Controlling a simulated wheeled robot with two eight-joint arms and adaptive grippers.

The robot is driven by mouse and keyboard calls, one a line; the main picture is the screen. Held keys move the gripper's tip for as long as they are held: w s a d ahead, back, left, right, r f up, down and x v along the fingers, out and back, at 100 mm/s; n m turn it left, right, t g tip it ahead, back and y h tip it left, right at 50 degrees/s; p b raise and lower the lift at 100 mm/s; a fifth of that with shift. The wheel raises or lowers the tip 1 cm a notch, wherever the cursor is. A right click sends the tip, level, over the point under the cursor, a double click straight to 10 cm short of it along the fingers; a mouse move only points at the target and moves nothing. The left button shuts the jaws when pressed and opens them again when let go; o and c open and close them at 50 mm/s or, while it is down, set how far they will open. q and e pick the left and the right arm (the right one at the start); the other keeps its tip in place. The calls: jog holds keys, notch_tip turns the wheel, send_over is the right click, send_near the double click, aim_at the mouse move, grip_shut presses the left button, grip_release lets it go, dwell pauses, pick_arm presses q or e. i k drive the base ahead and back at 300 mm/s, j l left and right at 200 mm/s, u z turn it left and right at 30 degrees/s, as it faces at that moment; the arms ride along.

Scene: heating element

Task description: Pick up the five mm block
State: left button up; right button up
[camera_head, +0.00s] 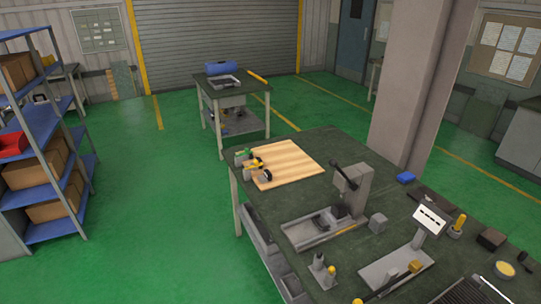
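I cannot tell which thing is the five mm block, as no size marking is readable from here. Several block-like things are on the dark workbench (300,190). A small grey block (378,223) sits right of a grey machine fixture (350,188). A small yellow block (415,266) is on a grey plate near the front. A dark block (491,238) lies at the right. Neither of my grippers shows.
A wooden board (285,163) lies at the bench's far left, with green and yellow tools at its left edge. A white sign (430,219) stands on the right. A pillar (412,80) rises behind the bench. Green floor (150,230) is clear between bench and blue shelf (50,170).

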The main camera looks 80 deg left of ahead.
aim_at(249, 157)
jog(key=u, duration=2.85)
jog(key=z, duration=0.55)
jog(key=i+j+z, duration=0.8)
jog(key=j, duration=0.2)
jog(key=i+j, duration=0.15)
jog(key=j, duration=0.25)
jog(key=i+j+z, duration=0.1)
jog(key=j, duration=0.3)
jog(key=i+j, duration=0.25)
jog(key=j, duration=0.15)
jog(key=i+j, duration=0.15)
jog(key=j, duration=0.25)
jog(key=i+j+z, duration=0.1)
jog(key=j, duration=0.35)
jog(key=i+j, duration=0.15)
jog(key=j, duration=0.25)
jog(key=i+j+z, duration=0.1)
jog(key=j, duration=0.3)
jog(key=i+j, duration=0.2)
jog(key=j, duration=0.25)
